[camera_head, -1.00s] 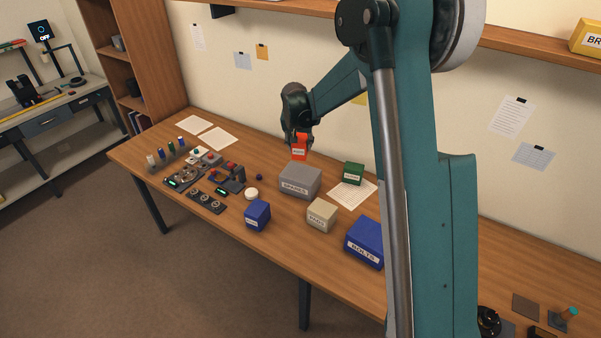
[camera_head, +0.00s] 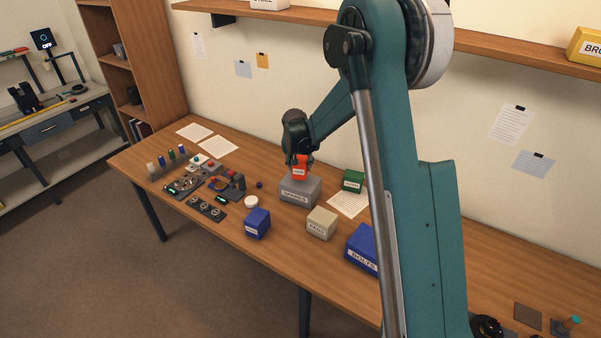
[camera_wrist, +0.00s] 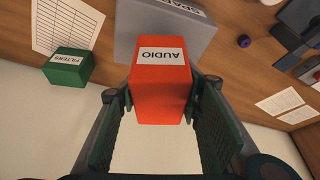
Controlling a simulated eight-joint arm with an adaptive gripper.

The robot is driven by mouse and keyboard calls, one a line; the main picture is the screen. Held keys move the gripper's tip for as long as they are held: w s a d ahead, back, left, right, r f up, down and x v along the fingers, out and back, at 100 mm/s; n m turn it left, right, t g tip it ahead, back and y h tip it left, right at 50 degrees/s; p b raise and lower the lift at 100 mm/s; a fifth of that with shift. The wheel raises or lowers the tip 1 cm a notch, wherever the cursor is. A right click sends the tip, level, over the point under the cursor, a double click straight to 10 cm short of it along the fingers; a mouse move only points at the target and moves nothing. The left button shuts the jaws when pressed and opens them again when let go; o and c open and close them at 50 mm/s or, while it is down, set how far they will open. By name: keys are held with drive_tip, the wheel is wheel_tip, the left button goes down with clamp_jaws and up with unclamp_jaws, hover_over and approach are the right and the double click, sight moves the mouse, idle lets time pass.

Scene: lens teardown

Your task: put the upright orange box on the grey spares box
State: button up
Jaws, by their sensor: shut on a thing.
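The orange box (camera_head: 300,170), labelled AUDIO in the wrist view (camera_wrist: 160,95), is upright between the fingers of my gripper (camera_head: 299,160). My gripper is shut on it. In the head view the orange box's lower edge meets or nearly meets the top of the grey spares box (camera_head: 297,195); I cannot tell whether it touches. The grey spares box stands on the table and shows behind the orange box in the wrist view (camera_wrist: 125,35). The gripper fingers flank the orange box in the wrist view (camera_wrist: 162,125).
A green filters box (camera_head: 353,181) stands right of the spares box by a paper sheet (camera_head: 348,204). A beige box (camera_head: 321,223), a blue box (camera_head: 257,223) and a blue bolts box (camera_head: 362,249) stand nearer the front. Several small devices lie to the left.

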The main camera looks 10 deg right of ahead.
drive_tip(key=shift+f, duration=0.1)
drive_tip(key=shift+f, duration=1.75)
drive_tip(key=shift+f, duration=0.15)
drive_tip(key=o, duration=1)
drive_tip(key=v, duration=1.2)
drive_tip(key=shift+s+a+r, duration=0.1)
drive_tip(key=shift+r, duration=0.1)
